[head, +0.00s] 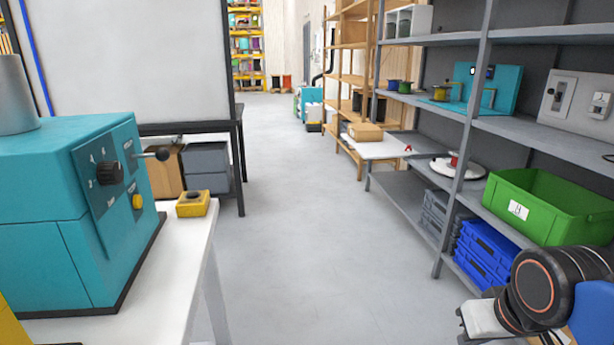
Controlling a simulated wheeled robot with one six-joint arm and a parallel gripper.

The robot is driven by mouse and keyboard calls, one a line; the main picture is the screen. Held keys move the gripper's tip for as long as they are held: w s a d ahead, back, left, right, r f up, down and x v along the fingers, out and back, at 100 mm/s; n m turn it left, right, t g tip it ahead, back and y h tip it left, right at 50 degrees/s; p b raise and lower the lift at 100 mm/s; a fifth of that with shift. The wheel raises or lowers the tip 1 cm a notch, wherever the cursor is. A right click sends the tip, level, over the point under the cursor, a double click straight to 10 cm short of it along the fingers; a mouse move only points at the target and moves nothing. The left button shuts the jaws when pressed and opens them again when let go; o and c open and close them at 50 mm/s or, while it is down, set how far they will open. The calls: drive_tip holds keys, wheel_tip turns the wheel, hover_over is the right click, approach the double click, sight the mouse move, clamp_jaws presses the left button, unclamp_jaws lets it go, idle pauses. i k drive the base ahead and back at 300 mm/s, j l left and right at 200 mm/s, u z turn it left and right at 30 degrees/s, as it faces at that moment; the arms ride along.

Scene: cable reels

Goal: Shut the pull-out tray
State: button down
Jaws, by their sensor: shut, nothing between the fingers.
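The pull-out tray looks to be the flat white board (385,149) at mid-right in the head view. It juts out of the grey shelving towards the aisle, at a low level, and a small red piece stands on it near its right part. A brown cardboard box is at its far left edge; I cannot tell whether it rests on the board. My gripper (478,322) is at the lower right, partly cut off by the frame, beside my black wrist joint. It is shut and empty, far from the board and nearer to me.
A green crate (545,207) and blue crates (487,250) on the right shelving are close to my arm. A white bench with a teal machine (75,215) and a yellow block (193,203) stands at left. The grey aisle floor (290,220) between is clear.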

sight(390, 148)
drive_tip(key=i+u, duration=0.1)
drive_tip(key=i, duration=1.6)
drive_tip(key=i+j+z, duration=0.1)
drive_tip(key=i+z, duration=0.15)
drive_tip(key=i, duration=0.3)
drive_tip(key=i+j+z, duration=0.2)
drive_tip(key=i, duration=0.35)
drive_tip(key=i+j+z, duration=0.25)
drive_tip(key=i, duration=0.3)
drive_tip(key=i+j+z, duration=0.2)
drive_tip(key=i+j, duration=0.15)
drive_tip(key=i, duration=0.15)
